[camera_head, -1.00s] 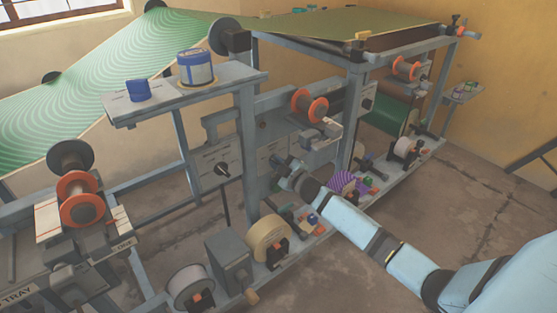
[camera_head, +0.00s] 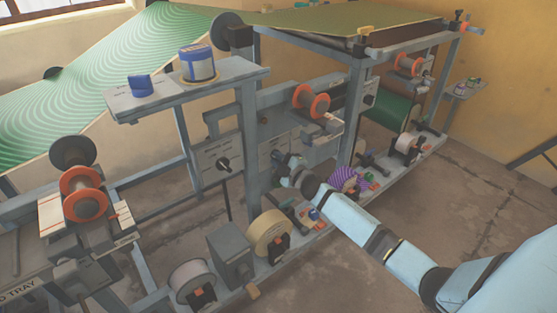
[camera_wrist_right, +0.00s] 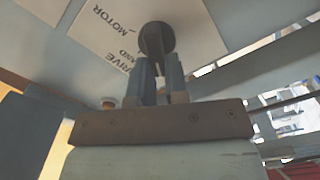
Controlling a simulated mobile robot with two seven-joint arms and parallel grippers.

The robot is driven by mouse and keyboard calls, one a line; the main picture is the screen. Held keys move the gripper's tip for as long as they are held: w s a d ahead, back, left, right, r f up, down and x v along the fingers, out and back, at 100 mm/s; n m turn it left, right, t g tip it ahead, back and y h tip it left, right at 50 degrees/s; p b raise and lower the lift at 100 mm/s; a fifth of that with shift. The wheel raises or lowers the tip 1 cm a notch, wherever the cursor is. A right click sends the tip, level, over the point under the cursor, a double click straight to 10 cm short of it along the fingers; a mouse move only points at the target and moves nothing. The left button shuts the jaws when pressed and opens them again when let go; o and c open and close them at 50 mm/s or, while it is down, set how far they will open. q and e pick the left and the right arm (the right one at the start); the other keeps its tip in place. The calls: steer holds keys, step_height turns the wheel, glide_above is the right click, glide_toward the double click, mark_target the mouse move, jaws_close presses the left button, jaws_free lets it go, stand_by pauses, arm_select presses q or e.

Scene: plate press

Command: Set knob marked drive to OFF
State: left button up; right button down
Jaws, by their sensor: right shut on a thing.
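The drive knob (camera_wrist_right: 155,40) is dark and round with a raised bar grip. It sits on a pale panel (camera_wrist_right: 95,35) lettered with "DRIVE" and "MOTOR". My right gripper (camera_wrist_right: 158,68) points straight at the panel, its two fingers shut on the knob's bar from both sides. In the head view my right gripper (camera_head: 278,157) reaches the panel on the machine's front, and the arm comes in from the lower right. The knob is hidden behind the gripper there, and I cannot read its pointer setting. My left gripper is not in view.
Another black knob (camera_head: 223,163) is on a panel to the left. Orange-flanged spools (camera_head: 310,101) stick out above my gripper. A low shelf below holds a cream tape roll (camera_head: 269,231) and a purple striped roll (camera_head: 346,179). The floor at the right is clear.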

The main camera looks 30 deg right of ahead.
steer(key=c, duration=1.1)
jaws_free()
steer(key=shift+c, duration=0.2)
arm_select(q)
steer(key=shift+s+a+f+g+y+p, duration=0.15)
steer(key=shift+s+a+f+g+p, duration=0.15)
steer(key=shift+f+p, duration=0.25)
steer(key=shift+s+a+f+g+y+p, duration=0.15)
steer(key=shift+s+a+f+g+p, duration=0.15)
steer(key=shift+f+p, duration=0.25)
arm_select(e)
steer(key=s+d, duration=0.1)
steer(key=s, duration=1.3)
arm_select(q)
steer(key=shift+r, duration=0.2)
